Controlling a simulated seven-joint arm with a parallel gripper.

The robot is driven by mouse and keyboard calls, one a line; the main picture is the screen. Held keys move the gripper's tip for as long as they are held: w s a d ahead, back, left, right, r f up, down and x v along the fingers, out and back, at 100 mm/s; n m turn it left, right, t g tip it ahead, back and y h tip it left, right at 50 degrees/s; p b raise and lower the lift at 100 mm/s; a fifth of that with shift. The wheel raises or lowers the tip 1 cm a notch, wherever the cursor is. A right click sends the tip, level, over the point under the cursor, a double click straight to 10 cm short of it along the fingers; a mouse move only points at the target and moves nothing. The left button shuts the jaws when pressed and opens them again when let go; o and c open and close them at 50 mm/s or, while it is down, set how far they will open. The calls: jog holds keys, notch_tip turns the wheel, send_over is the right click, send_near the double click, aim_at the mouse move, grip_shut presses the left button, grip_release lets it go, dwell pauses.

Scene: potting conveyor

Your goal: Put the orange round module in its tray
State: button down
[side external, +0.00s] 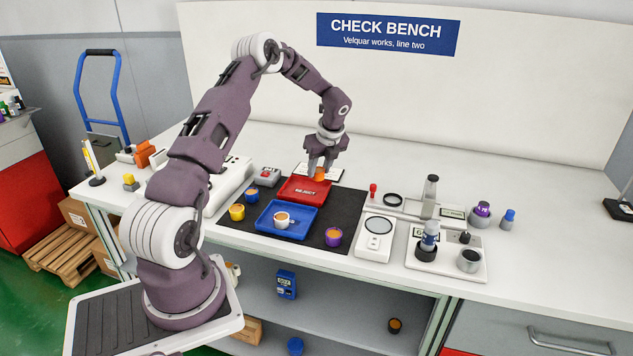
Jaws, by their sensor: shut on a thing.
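My gripper (320,166) points down at the back right corner of the red tray marked REJECT (289,197). It is shut on a small orange round module (320,175), whose upper part is partly hidden by the fingers. The module appears over or just behind the tray's back edge; I cannot tell whether it touches the tray. A blue tray (266,229) lies in front of the red tray on the dark mat. A white cup-like piece with an orange-brown top (282,219) sits in the blue tray.
A purple round module (333,238), a yellow one (237,212) and a blue one (252,195) stand on the mat (345,207). A red-buttoned box (267,176) is left of the red tray. A white scale-like device (376,237) and a bottle fixture (428,240) stand right.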

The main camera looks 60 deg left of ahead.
aim_at(319, 180)
jog(key=shift+f, duration=1.8)
jog(key=shift+f, duration=0.15)
jog(key=c, duration=1.3)
grip_release()
jog(key=shift+o, duration=0.2)
